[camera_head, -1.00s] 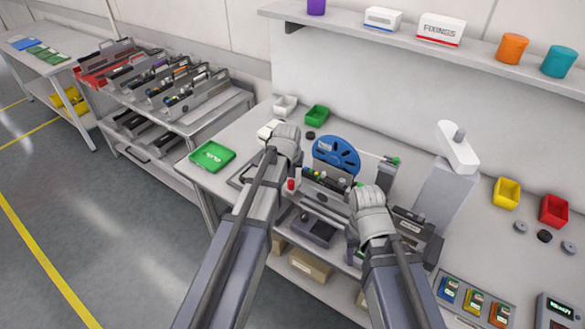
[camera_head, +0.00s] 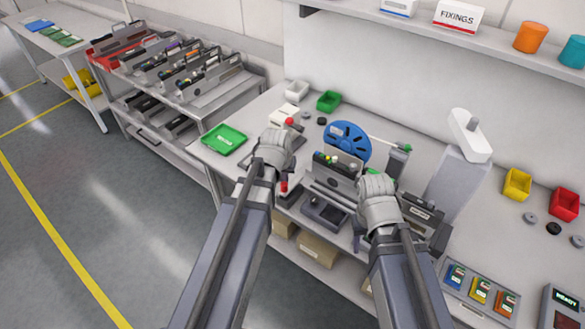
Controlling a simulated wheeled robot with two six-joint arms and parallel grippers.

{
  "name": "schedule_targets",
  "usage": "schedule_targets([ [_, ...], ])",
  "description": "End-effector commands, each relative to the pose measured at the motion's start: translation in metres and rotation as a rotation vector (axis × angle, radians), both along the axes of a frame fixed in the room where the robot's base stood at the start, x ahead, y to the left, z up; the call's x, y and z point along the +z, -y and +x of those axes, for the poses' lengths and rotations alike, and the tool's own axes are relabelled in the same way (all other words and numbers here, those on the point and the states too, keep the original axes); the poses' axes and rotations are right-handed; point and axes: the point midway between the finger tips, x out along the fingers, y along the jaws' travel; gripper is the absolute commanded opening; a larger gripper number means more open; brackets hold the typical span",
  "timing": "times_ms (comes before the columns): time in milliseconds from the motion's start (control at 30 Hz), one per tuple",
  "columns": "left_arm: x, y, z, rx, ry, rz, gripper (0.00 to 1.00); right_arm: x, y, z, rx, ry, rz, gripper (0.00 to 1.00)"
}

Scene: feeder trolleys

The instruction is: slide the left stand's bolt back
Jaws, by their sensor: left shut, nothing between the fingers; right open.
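A red knob (camera_head: 290,121) shows just above my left gripper (camera_head: 277,141), which hides most of what is under the knob, probably the left stand. I cannot make out the bolt or its position. A second, small red knob (camera_head: 284,187) is lower, beside my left wrist. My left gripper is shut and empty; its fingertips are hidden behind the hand. A dark post with a green top (camera_head: 400,157) stands right of the blue reel (camera_head: 346,141). My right gripper (camera_head: 376,186) is open, in front of the feeder (camera_head: 335,183), its fingers mostly hidden.
A green tray (camera_head: 224,140) lies at the bench's left end. White (camera_head: 297,92) and green (camera_head: 329,101) bins stand behind. A grey column with a white head (camera_head: 468,135) rises at right. A trolley (camera_head: 215,103) with several feeders stands left of the bench.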

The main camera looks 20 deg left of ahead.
Motion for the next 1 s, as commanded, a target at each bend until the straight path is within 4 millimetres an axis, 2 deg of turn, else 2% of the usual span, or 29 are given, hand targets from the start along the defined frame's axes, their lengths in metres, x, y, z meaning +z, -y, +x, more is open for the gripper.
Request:
schedule_targets([
  [467,-0.001,-0.001,-0.001,0.000,-0.007,0.000,0.00,0.000,0.000,0.000,0.000,0.000,0.000,0.50],
  [667,-0.001,-0.002,0.017,0.000,-0.005,0.002,0.00,-0.001,0.000,0.000,0.000,0.000,0.000,0.50],
  [833,-0.001,-0.004,0.046,-0.001,-0.004,0.004,0.00,-0.001,0.000,0.000,0.000,0.000,0.000,0.50],
  [900,0.019,-0.003,0.033,-0.001,-0.004,0.004,0.00,0.019,0.000,0.000,0.000,0.000,0.000,0.50],
  [1000,0.035,-0.002,0.027,0.000,-0.003,0.003,0.00,0.035,0.000,0.000,0.000,0.000,0.000,0.50],
])
